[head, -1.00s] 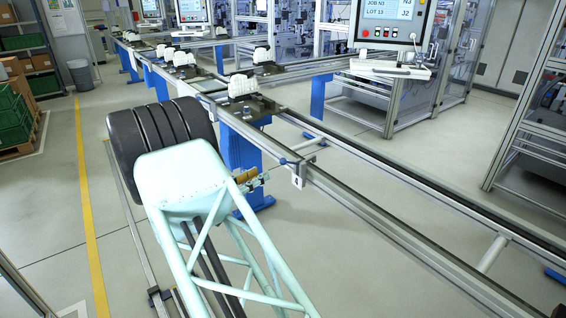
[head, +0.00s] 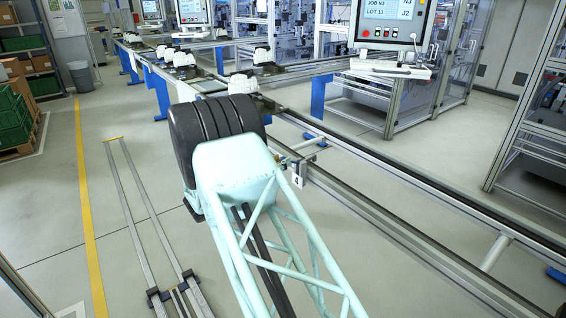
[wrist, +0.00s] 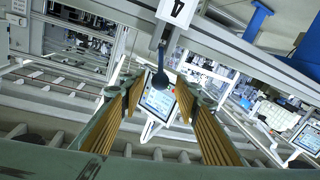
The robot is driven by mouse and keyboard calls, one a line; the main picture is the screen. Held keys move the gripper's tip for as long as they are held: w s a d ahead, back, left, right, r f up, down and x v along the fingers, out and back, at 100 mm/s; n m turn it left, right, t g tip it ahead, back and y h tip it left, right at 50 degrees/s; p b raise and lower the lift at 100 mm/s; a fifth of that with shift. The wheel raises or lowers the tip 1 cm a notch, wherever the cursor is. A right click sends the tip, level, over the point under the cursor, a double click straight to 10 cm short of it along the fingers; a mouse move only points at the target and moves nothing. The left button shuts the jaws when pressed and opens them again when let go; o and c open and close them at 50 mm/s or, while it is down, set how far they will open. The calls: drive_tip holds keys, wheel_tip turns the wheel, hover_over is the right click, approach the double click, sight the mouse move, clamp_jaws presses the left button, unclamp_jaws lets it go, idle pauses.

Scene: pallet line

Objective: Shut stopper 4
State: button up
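Stopper 4 is on the near rail of the line, marked by a white plate with a 4 (head: 296,181), which also shows upside down at the top of the wrist view (wrist: 178,10). A dark blue lever with a round knob (wrist: 160,79) hangs from a bracket beside the plate in the wrist view. My gripper (wrist: 160,90) is open, with one yellow-ribbed finger on each side of the knob in the picture. I cannot tell whether the knob is fully between the fingers in depth; no contact shows. In the head view my arm mostly hides the gripper.
The conveyor rail (head: 375,208) runs from back left to front right beside my arm. A white carrier (head: 243,83) stands on the line just behind my arm. A control screen (head: 392,20) stands beyond the line.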

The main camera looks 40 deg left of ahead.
drive_tip(key=shift+w+d, duration=0.1)
drive_tip(key=shift+w, duration=1.05)
clamp_jaws()
